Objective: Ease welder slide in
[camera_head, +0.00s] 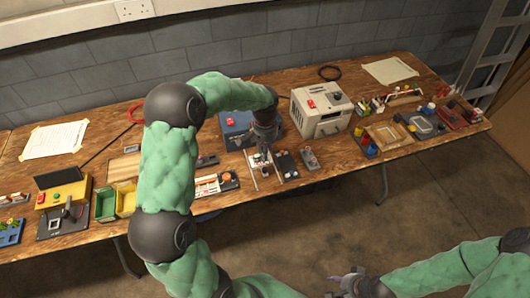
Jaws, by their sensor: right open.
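My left gripper (261,156) points down over a small device with pale rails and a dark block (287,165) near the front edge of the bench. Its fingertips are at or just above the pale rails; I cannot tell whether they touch or grip anything. I cannot tell for sure which part is the welder slide. A beige box with a red button (322,108) stands behind and to the right. My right gripper (345,283) is open and empty, low in front of the bench, far from the device.
The wooden bench (345,160) runs along a block wall. A blue box (236,130) stands behind my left gripper. A small grey unit (310,159) sits to its right. Green and yellow bins (106,204) stand left of my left arm, and a wooden tray (389,135) lies at right.

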